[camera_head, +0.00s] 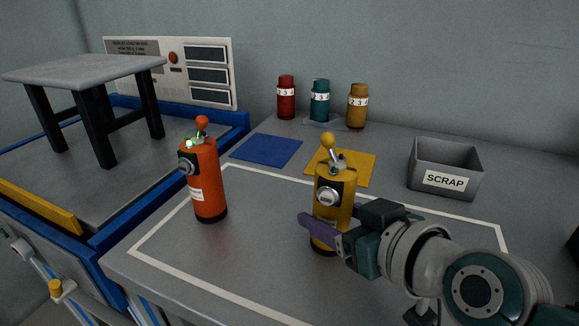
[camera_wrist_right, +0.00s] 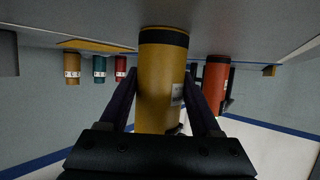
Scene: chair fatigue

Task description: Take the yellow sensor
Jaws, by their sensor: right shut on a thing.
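The yellow sensor (camera_head: 333,192) is an upright cylinder with a ball on a short stem and a round dial on its front. It stands within the white outline on the table, at the right of the middle in the head view. My right gripper (camera_head: 328,232) is shut on its lower body, coming from the right. In the right wrist view the yellow sensor (camera_wrist_right: 161,85) fills the space between the two fingers (camera_wrist_right: 162,105), upside down in the picture. My left gripper is not in view.
An orange-red sensor (camera_head: 206,185) with a green light stands to the left. Blue (camera_head: 266,149) and yellow (camera_head: 355,165) mats lie behind. Red (camera_head: 286,98), teal (camera_head: 320,101) and amber (camera_head: 357,107) canisters stand at the back. A grey SCRAP bin (camera_head: 445,170) is at right; a stool (camera_head: 88,70) at left.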

